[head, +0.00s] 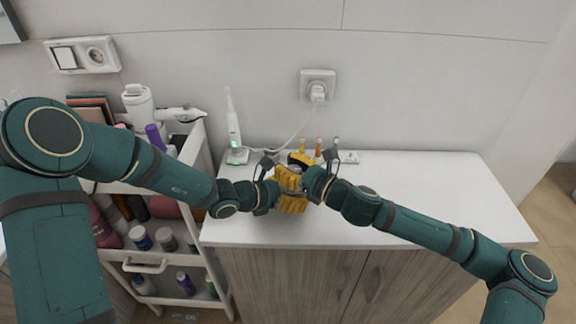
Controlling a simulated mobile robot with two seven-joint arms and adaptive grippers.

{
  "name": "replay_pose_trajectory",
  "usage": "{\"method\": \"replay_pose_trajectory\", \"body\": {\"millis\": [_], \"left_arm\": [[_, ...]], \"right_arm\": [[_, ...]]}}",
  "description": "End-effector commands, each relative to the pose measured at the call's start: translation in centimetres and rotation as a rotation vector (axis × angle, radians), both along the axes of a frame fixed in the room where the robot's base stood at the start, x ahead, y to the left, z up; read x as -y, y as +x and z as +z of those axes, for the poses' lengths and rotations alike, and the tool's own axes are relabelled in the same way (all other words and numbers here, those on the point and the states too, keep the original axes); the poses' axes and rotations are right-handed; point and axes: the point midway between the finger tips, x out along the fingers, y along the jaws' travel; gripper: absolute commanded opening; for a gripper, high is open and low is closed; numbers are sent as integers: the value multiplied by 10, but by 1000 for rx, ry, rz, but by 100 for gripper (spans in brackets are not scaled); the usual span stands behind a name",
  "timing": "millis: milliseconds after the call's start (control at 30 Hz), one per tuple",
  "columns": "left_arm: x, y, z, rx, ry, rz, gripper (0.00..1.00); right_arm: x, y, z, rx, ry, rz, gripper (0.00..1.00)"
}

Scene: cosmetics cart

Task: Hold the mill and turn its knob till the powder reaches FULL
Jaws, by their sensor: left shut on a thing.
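The mill (291,203) looks like a yellow ribbed body near the left part of the white counter, between my two grippers. My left gripper (274,188) reaches it from the left and is shut on it. My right gripper (311,178) is at its upper right, close to the top. A yellow and dark part (301,159) shows just above and behind; I cannot tell if it is the knob. The powder and the FULL mark cannot be made out.
A loaded white cart (202,146) is on the left. The counter's right side (456,187) is clear.

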Motion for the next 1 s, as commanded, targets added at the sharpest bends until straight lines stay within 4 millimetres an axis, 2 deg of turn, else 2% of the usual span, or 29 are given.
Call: {"method": "replay_pose_trajectory", "body": {"millis": [67,567,767,1000], "left_arm": [[0,0,0,1,-1,0,30],[-2,2,0,1,-1,5,30],[-2,2,0,0,0,8,30],[-3,3,0,1,0,9,30]], "right_arm": [[0,0,0,0,0,0,0],[0,0,0,0,-3,16,0],[-1,-1,-1,2,-7,94,0],[-2,-3,-1,0,-10,274,0]]}}
